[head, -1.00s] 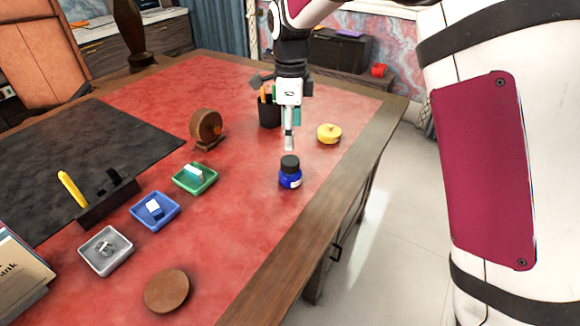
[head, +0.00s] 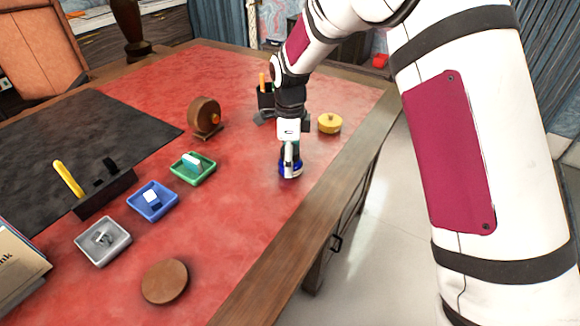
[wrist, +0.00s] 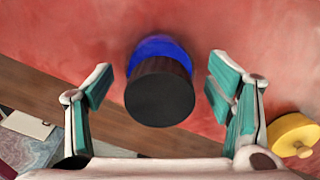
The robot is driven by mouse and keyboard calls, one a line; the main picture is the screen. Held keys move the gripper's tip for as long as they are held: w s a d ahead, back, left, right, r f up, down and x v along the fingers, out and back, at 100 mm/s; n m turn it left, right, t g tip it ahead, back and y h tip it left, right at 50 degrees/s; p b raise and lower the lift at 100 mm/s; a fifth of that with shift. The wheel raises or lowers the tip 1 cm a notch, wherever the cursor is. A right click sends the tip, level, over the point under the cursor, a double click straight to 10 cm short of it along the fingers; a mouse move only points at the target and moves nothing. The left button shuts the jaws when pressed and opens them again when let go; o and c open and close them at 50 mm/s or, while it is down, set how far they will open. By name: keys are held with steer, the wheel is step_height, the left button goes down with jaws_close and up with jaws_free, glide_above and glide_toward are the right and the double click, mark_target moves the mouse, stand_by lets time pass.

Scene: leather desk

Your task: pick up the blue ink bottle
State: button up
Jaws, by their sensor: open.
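The blue ink bottle (head: 290,171) stands upright on the red leather desk top, near the desk's right edge. In the head view my gripper (head: 290,160) is directly over it and hides its cap and most of its body. In the wrist view the bottle's black cap (wrist: 160,97) and a part of its blue body (wrist: 160,48) show between the two fingers. My gripper (wrist: 158,90) is open, with a finger on each side of the bottle and a visible gap on both sides.
A yellow round object (head: 330,123) stands close to the right of my gripper. A black pen cup (head: 266,101) is behind it. Green (head: 193,168), blue (head: 152,201) and grey (head: 103,241) trays lie to the left. A brown disc (head: 164,282) lies in front on clear leather.

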steer(key=shift+f, duration=0.7)
steer(key=shift+c, duration=0.3)
steer(key=shift+r, duration=0.1)
steer(key=c, duration=1.4)
